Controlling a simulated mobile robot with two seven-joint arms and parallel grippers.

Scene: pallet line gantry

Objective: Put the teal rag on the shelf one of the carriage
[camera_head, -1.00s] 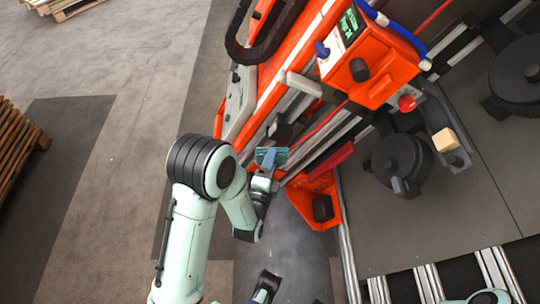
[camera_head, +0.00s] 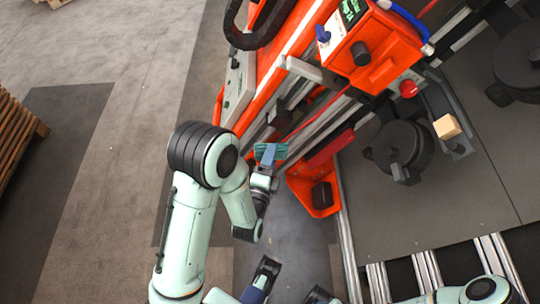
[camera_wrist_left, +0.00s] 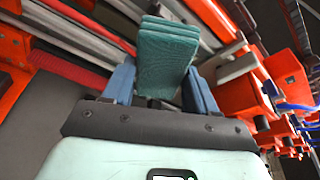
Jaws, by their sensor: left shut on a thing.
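My left gripper (camera_head: 268,157) is shut on the teal rag (camera_head: 280,152). The rag is a folded, layered pad standing out between the blue fingers in the left wrist view (camera_wrist_left: 167,55). The gripper holds it in front of the orange and grey rail structure (camera_head: 262,100), apart from the orange tray below right. I cannot tell which part is shelf one of the carriage. My right gripper (camera_head: 292,280) is partly in view at the bottom edge, its dark fingers apart and nothing seen between them.
An orange control box (camera_head: 372,55) with a screen and red button juts out above right. An orange tray (camera_head: 303,178) holds a dark block. Black round units (camera_head: 398,145) and a tan block (camera_head: 447,127) sit on the grey deck. Open floor (camera_head: 110,160) lies left.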

